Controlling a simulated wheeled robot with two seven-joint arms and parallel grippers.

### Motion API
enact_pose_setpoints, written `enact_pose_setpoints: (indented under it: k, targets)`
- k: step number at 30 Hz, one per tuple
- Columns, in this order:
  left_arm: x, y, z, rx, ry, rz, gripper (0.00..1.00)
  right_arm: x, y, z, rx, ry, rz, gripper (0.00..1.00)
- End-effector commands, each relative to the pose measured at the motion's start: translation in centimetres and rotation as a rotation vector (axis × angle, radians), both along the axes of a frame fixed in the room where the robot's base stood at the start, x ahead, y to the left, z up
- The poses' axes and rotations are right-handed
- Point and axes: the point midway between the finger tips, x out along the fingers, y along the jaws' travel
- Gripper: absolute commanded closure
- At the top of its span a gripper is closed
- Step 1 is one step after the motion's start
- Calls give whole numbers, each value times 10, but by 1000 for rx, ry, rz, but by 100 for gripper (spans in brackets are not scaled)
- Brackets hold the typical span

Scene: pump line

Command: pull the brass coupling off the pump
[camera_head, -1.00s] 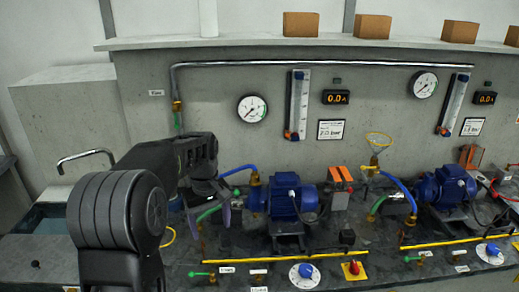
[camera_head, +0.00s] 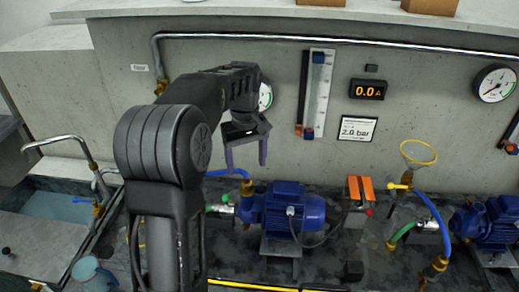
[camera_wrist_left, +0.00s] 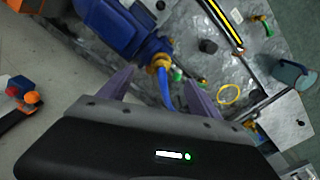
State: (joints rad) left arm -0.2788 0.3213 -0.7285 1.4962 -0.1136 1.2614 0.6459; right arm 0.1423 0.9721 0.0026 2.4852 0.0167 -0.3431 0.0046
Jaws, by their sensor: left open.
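The blue pump (camera_head: 289,208) stands on the dark bench, right of my left arm in the head view. A brass coupling (camera_head: 247,187) sits at the pump's left end, with a blue hose running into it. It also shows in the left wrist view (camera_wrist_left: 160,62), beyond and between the two fingers. My left gripper (camera_head: 246,160) is open and empty, its purple fingers pointing down above the coupling and apart from it. In the left wrist view the gripper (camera_wrist_left: 159,77) spans the blue hose and coupling in the picture. My right gripper is out of view.
A second blue pump (camera_head: 492,222) stands at the right with its own hoses. An orange-topped block (camera_head: 360,190) is right of the first pump. A sink (camera_head: 55,205) with a tap is at left. The concrete wall carries a flow tube (camera_head: 316,95) and display (camera_head: 367,89).

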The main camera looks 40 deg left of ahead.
Motion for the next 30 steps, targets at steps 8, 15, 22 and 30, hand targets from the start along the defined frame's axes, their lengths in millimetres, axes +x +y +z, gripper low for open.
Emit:
enact_pose_setpoints:
  k: [8, 15, 22, 30]
  targets:
    - [0, 0, 0, 0, 0, 0, 27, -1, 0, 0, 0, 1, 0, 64]
    - [0, 0, -4, 0, 0, 0, 27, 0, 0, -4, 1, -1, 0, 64]
    - [0, 0, -16, 0, 0, 0, 27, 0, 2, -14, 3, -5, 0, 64]
    - [0, -1, -35, -1, -1, -1, 27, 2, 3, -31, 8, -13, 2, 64]
